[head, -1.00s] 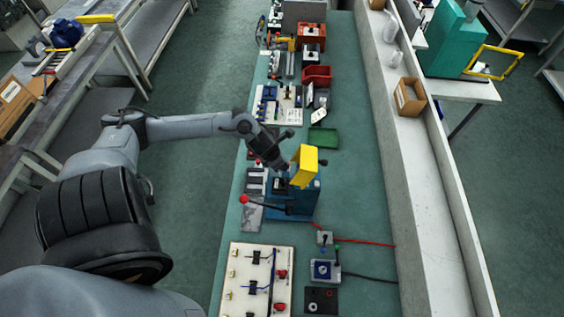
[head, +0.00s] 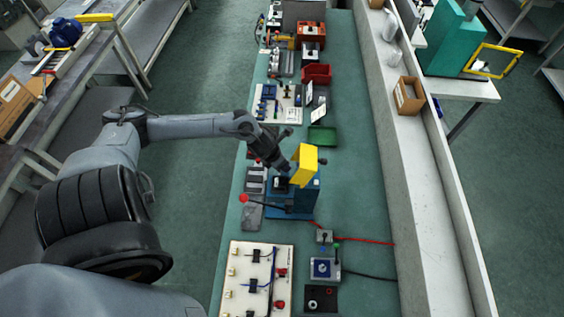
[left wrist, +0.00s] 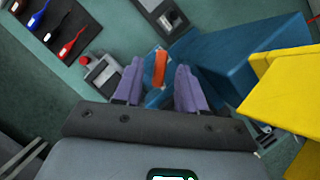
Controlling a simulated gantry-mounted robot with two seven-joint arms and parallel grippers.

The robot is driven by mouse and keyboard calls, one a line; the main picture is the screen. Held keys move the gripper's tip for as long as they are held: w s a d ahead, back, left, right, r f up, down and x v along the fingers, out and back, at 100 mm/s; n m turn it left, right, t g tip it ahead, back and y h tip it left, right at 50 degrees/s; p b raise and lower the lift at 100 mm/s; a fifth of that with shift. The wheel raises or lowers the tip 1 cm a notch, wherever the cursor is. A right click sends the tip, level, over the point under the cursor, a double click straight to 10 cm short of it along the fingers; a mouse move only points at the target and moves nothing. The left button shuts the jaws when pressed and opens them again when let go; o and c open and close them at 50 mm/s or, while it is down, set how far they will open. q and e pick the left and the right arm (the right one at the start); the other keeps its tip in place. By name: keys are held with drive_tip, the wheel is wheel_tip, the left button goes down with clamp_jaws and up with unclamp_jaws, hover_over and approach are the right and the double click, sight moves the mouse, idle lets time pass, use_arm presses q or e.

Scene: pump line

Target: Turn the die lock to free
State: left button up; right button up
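A blue press (head: 304,200) with a yellow head block (head: 304,166) stands on the teal bench in the head view. In the left wrist view the press's blue body (left wrist: 240,45) and yellow head (left wrist: 285,85) fill the right side. A small orange lever (left wrist: 159,68), which looks like the die lock, shows beyond and between my left gripper's two purple fingers (left wrist: 158,85). The fingers are apart, with a gap on each side of the lever; I cannot tell how deep it sits between them. In the head view my left gripper is beside the yellow head, its fingertips hidden. My right gripper is not in view.
A red-knobbed lever (head: 243,198) sticks out left of the press. A white board with switches (head: 256,283) and a small boxed device with cables (head: 325,268) lie nearer. A green tray (head: 322,136) and a red bin (head: 317,74) stand farther back. Bench right of the press is clear.

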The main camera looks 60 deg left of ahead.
use_arm(q)
drive_tip(key=shift+r, duration=0.1)
drive_tip(key=shift+s+a+r, duration=0.1)
drive_tip(key=shift+s+r, duration=0.05)
drive_tip(key=shift+r, duration=0.05)
drive_tip(key=p+v, duration=0.3)
drive_tip(key=v, duration=0.7)
drive_tip(key=shift+s, duration=0.1)
idle(0.4)
